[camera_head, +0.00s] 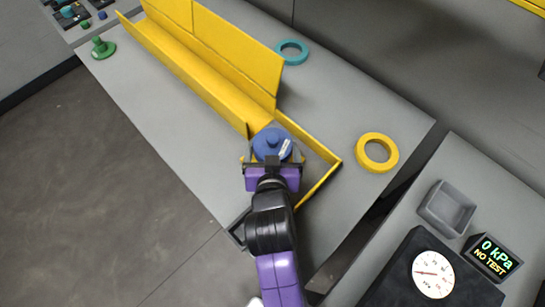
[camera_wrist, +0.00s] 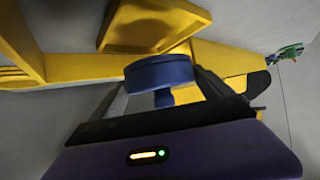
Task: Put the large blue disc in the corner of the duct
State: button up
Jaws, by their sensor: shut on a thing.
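The large blue disc (camera_head: 266,141) has a knob on it and is held between the fingers of my gripper (camera_head: 272,154). It also shows in the wrist view (camera_wrist: 158,70), between the two fingers (camera_wrist: 160,90). The yellow duct (camera_head: 190,71) runs from the upper left of the table to the front right, where its low walls turn a corner (camera_head: 339,160). In the head view the disc overlaps the duct at the end of the long channel, left of that corner. I cannot tell whether it touches the duct. My gripper hides part of the duct.
A teal ring (camera_head: 291,52) lies behind the duct and a yellow ring (camera_head: 377,152) lies right of it. A green knobbed piece (camera_head: 103,48) stands at the far left. A grey tray (camera_head: 447,208), a gauge (camera_head: 433,275) and a display (camera_head: 492,257) occupy the right bench.

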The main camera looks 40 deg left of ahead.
jog(key=shift+f, duration=2.4)
jog(key=o, duration=1.2)
jog(key=shift+f, duration=0.1)
jog(key=shift+s, duration=0.1)
jog(key=v, duration=1.2)
jog(key=shift+d, duration=0.1)
